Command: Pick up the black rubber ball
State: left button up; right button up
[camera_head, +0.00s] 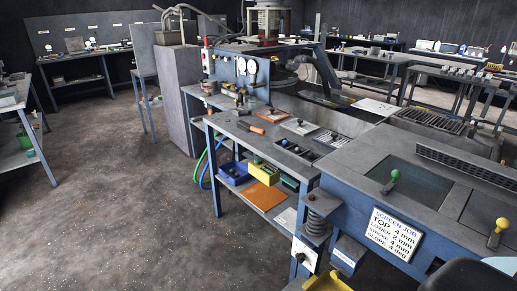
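I cannot pick out the black rubber ball for certain. A small dark round thing (284,142) lies on the grey workbench (236,129) near its front edge, beside a divided tray (308,153); it is too small to tell if it is the ball. Another small dark thing sits on a light plate (299,126) behind it. Neither of my grippers shows in this view.
The vibrating screen (385,215) with green and yellow knobs and a sign (397,233) fills the right front. A lower shelf holds a blue bin (235,174), a yellow bin (263,172) and an orange sheet (265,196). Open floor (120,210) lies left.

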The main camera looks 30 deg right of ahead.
aim_at(310, 156)
jog(key=i+u, duration=0.5)
jog(key=i, duration=0.75)
jog(key=i+z, duration=0.5)
jog(key=i+j+z, duration=0.25)
jog(key=i+z, duration=0.4)
jog(key=z, duration=0.3)
jog(key=i+j+z, duration=0.1)
jog(key=z, duration=0.3)
jog(key=i+j+z, duration=0.15)
jog(key=z, duration=0.3)
jog(key=i+j+z, duration=0.1)
jog(key=z, duration=0.35)
jog(key=i+j+z, duration=0.15)
jog(key=z, duration=0.25)
jog(key=i+j+z, duration=0.1)
jog(key=z, duration=0.35)
jog(key=i+j+z, duration=0.15)
jog(key=j+z, duration=0.3)
jog(key=i+j+z, duration=0.1)
jog(key=j+z, duration=0.15)
jog(key=z, duration=0.25)
jog(key=i+j+z, duration=0.1)
jog(key=j+z, duration=0.15)
jog(key=j, duration=0.1)
